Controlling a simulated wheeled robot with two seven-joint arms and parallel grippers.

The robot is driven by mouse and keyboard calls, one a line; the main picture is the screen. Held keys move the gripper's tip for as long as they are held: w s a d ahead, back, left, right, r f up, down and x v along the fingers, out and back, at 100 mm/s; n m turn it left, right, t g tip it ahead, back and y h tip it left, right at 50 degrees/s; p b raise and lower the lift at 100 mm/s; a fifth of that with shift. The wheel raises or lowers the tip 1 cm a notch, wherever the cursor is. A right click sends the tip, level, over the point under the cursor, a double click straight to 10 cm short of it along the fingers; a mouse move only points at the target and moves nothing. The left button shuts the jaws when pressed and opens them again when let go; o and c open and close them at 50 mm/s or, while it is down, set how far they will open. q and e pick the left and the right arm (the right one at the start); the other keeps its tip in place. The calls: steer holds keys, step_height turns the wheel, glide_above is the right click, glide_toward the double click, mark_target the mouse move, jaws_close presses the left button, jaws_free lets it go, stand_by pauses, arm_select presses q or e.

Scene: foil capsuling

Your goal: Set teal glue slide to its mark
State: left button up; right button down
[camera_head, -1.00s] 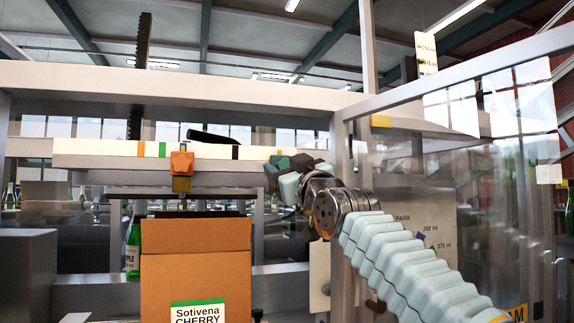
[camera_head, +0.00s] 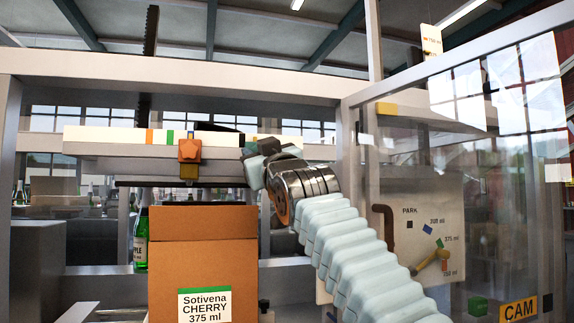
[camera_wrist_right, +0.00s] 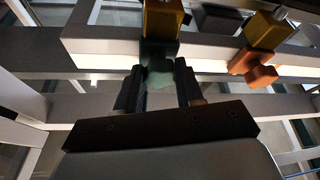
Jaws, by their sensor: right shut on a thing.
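My right gripper (camera_wrist_right: 160,88) is shut on the teal slide's knob (camera_wrist_right: 158,74), with one dark finger on each side of it. A yellow block (camera_wrist_right: 161,18) shows just beyond the knob in the wrist view. In the head view the right gripper (camera_head: 252,165) is at the rail (camera_head: 110,135), and its hand hides most of the teal slide and the strip behind it. The rail's white strip carries orange (camera_head: 149,136) and green (camera_head: 170,137) marks to the left. The slide's exact place against a mark cannot be told. My left gripper is not in view.
An orange star-knobbed slide (camera_head: 189,150) sits on the rail left of my right gripper; it also shows in the wrist view (camera_wrist_right: 253,68). A cardboard box (camera_head: 203,250) stands below.

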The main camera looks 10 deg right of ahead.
steer(key=a, duration=0.2)
steer(key=shift+s+a+r, duration=0.1)
steer(key=shift+a, duration=0.2)
steer(key=c, duration=0.7)
jaws_free()
steer(key=b+v, duration=1.1)
steer(key=v, duration=0.2)
steer(key=shift+s+d+b, duration=0.15)
steer(key=shift+s+b, duration=0.2)
